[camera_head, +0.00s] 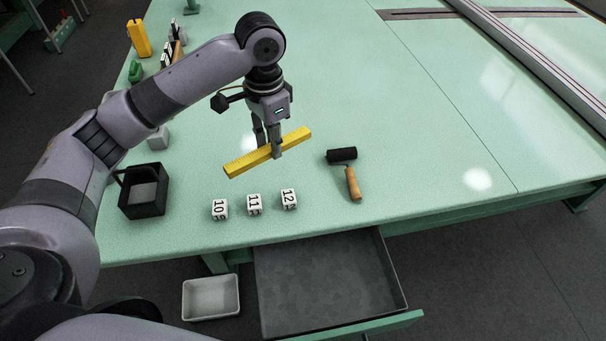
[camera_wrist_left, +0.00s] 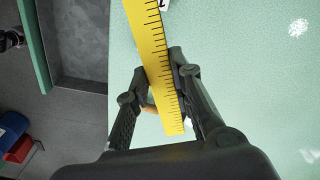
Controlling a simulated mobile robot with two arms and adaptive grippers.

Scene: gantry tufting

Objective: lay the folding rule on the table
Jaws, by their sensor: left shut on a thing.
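The yellow folding rule (camera_head: 244,162) is held level or nearly so in my left gripper (camera_head: 272,146), whose fingers close on it near its middle. In the left wrist view the rule (camera_wrist_left: 152,50) runs between the two fingers (camera_wrist_left: 153,100), with its dark graduations visible. It is over the pale green table (camera_head: 380,100). I cannot tell for sure whether its underside touches the tabletop. My right gripper does not show.
A black roller with a wooden handle (camera_head: 352,184) lies to the right. A black open box (camera_head: 132,204) is at left. An open drawer (camera_head: 325,285) juts out below the front edge.

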